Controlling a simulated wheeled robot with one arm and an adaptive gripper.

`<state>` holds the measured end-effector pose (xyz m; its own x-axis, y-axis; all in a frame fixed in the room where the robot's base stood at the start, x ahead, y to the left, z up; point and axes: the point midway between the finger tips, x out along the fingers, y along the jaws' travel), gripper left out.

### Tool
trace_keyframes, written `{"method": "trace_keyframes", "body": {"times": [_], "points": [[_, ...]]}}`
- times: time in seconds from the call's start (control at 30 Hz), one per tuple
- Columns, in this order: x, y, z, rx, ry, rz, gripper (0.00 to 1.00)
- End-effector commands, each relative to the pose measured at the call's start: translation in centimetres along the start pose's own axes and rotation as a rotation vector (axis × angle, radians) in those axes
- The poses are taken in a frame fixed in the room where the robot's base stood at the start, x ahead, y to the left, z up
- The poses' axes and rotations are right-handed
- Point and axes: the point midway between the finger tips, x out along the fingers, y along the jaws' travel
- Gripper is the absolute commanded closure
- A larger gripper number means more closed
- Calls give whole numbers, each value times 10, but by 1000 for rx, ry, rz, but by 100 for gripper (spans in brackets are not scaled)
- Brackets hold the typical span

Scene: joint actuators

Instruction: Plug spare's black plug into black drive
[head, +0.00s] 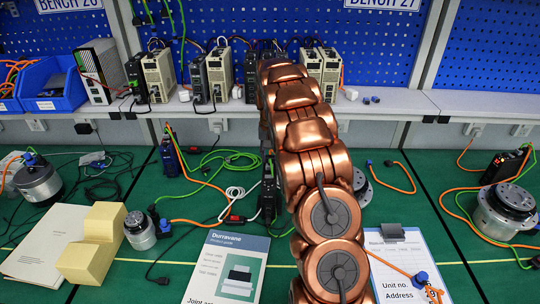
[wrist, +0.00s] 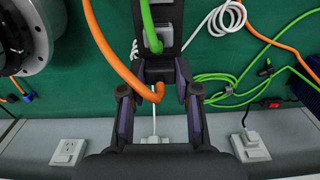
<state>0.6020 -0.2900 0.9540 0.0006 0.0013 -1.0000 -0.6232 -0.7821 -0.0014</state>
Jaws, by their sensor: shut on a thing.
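A black drive (wrist: 172,14) stands upright in the wrist view, with a green cable (wrist: 148,18) running to its front; part of it shows beside my arm in the head view (head: 269,190). My gripper (wrist: 158,76) is at the lower end of this drive, its fingers closed around a small black plug (wrist: 155,70). A thick orange cable (wrist: 108,48) bends into the space between the fingers. I cannot tell whether the plug is seated in the drive or only touching it. In the head view my copper arm hides the gripper and the plug.
A grey motor (wrist: 52,38) stands left in the wrist view. Loose green cable (wrist: 222,92) and white cable (wrist: 210,22) lie to the right. Booklet (head: 232,268), yellow blocks (head: 103,222) and clipboard (head: 398,250) lie in front.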

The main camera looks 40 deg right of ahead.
Motion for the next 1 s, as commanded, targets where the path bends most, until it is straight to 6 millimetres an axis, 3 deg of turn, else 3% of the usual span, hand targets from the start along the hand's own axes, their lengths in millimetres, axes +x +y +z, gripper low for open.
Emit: {"method": "trace_keyframes", "body": {"times": [0.43,0.47,0.5,0.73,1.0], "points": [[4,0,0,0,0,1,100],[4,0,0,0,0,1,67],[4,0,0,0,0,1,63],[4,0,0,0,0,0,39],[4,0,0,0,0,0,39]]}}
